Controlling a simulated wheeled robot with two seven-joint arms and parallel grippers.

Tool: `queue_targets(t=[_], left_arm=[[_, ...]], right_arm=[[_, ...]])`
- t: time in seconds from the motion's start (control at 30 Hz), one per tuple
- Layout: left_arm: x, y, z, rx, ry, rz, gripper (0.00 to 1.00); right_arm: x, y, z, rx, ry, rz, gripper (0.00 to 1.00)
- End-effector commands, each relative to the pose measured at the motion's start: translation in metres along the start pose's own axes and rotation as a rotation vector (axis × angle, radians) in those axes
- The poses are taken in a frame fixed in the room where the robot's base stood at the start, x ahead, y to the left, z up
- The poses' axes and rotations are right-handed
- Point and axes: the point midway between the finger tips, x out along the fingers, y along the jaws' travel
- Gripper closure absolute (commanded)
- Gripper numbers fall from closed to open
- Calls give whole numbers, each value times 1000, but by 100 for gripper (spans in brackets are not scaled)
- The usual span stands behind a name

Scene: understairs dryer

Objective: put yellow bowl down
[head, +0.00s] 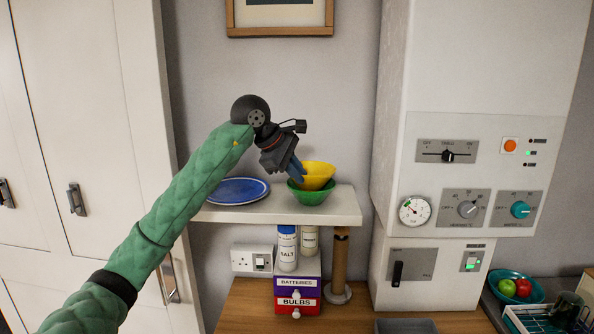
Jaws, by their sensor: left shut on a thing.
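The yellow bowl (319,176) is at the middle of the head view, over the shelf. My left gripper (297,172) is shut on its left rim. The yellow bowl sits in or just above a green bowl (311,194); I cannot tell whether the two touch. The green bowl stands on the white shelf (345,205). My right gripper is not in view.
A blue plate (238,190) lies on the shelf left of the bowls. Below are a salt container (287,248), a box marked batteries and bulbs (297,295) and a brown post (340,265). A white control cabinet (470,160) stands right. A framed picture (280,31) hangs above.

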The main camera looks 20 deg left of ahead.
Motion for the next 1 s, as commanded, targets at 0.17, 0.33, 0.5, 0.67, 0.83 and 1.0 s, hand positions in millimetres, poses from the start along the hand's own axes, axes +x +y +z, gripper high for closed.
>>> queue_targets(t=[0.17,0.33,0.5,0.67,0.83,1.0], left_arm=[[5,-3,-2,1,-1,2,100],[5,-4,-2,1,-1,2,100],[7,-5,-3,1,0,2,100],[8,-5,-4,0,0,2,100],[9,-6,-4,0,0,2,100],[10,-7,-5,0,0,2,100]], right_arm=[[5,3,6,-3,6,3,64],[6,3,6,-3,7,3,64],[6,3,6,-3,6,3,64],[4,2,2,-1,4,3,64],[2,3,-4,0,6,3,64],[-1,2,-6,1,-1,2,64]])
